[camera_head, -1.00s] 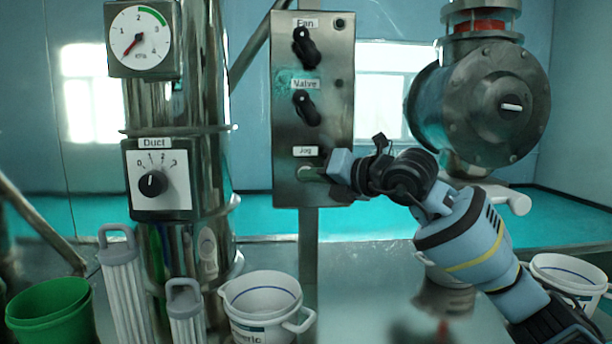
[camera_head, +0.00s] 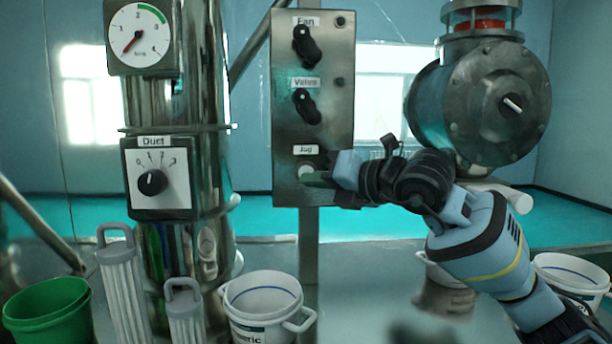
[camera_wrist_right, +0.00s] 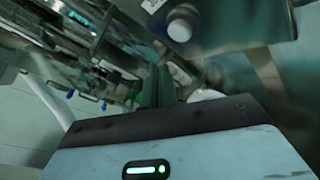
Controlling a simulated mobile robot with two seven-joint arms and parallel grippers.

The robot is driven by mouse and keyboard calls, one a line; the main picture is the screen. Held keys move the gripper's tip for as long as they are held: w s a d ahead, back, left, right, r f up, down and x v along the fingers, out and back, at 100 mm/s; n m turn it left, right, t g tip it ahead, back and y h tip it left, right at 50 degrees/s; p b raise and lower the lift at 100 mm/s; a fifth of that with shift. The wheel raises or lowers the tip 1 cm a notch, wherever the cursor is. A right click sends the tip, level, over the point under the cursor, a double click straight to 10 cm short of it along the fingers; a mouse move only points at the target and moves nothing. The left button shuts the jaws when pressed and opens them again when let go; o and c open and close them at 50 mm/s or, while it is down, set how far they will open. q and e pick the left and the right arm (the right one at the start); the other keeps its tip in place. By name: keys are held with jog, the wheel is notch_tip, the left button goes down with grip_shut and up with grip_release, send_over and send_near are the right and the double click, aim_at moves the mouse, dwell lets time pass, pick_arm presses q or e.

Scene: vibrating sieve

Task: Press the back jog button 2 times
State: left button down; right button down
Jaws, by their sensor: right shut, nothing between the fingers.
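The jog button (camera_head: 306,170) is a small pale round button under the Jog label, low on the grey control panel (camera_head: 288,110). It also shows in the right wrist view as a white round knob (camera_wrist_right: 182,23). My right gripper (camera_head: 314,179) is shut and empty. Its fingertips are just below and right of the button in the head view. In the right wrist view the dark green fingers (camera_wrist_right: 158,86) lie below the button, with a visible gap between them in the picture. My left gripper is not in view.
The panel also carries Fan (camera_head: 306,45) and Valve (camera_head: 307,105) knobs above the button. A duct dial (camera_head: 152,182) and gauge (camera_head: 139,38) sit on the steel column at left. White tubs (camera_head: 262,300) and a green bucket (camera_head: 48,313) stand low in front.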

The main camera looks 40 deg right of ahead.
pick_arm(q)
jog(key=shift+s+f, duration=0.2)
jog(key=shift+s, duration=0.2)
pick_arm(e)
jog(key=shift+s+a, duration=0.55)
jog(key=shift+s, duration=0.35)
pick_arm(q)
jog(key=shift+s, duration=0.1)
